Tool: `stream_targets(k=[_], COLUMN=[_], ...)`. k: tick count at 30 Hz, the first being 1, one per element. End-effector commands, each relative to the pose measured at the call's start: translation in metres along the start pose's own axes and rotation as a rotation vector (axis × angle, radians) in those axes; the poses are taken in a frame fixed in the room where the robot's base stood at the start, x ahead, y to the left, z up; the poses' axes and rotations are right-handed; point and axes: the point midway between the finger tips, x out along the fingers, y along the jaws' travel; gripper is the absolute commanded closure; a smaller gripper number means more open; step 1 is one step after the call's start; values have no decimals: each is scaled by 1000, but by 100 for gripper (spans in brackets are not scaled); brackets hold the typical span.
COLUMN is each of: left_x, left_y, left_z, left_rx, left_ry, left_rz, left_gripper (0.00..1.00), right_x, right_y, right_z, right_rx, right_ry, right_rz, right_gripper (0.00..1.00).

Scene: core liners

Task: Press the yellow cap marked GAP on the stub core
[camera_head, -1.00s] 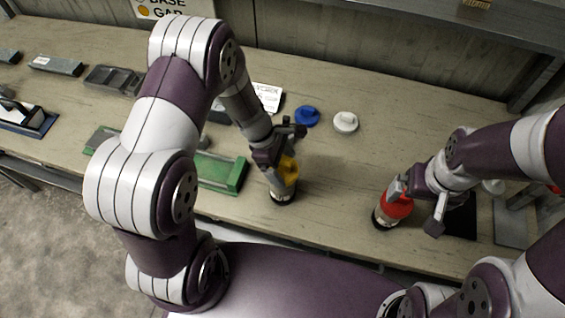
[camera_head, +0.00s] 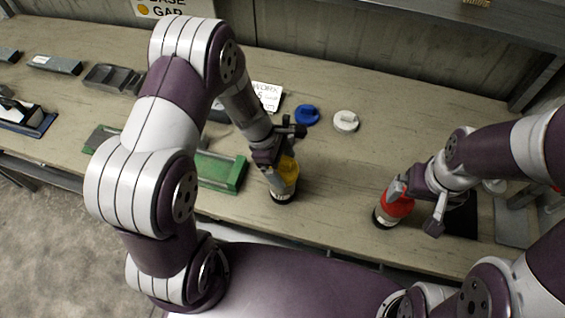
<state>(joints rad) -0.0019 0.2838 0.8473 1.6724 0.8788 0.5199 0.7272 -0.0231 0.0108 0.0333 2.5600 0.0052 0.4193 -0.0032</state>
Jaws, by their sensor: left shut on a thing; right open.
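I cannot tell whether the cap is fully seated on the stub. A red cap (camera_head: 400,203) tops another short core (camera_head: 386,217) on the right, which leans a little in the picture. My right gripper (camera_head: 417,193) is open around or beside the red cap.
A blue cap (camera_head: 307,114) and a white cap (camera_head: 346,121) lie behind on the bench (camera_head: 330,165). A green tray (camera_head: 222,172) is left of the stub. Bench between the two cores is clear.

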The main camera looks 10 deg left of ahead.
Motion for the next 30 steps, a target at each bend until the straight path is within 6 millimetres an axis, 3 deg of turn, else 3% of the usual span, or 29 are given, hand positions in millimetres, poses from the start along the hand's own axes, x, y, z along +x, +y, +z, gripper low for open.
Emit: stream_targets(k=[18, 27, 28, 30], left_x=[16, 14, 14, 14], left_y=[0, 0, 0, 0], left_z=[-6, -6, -6, -6], left_rx=[0, 0, 0, 0], left_ry=[0, 0, 0, 0], left_rz=[0, 0, 0, 0], left_gripper=[36, 36, 2, 0], right_x=[14, 13, 13, 13], right_y=[0, 0, 0, 0], right_z=[2, 2, 2, 2], right_rx=[0, 0, 0, 0], right_ry=[0, 0, 0, 0], right_rz=[0, 0, 0, 0], right_gripper=[0, 0, 0, 0])
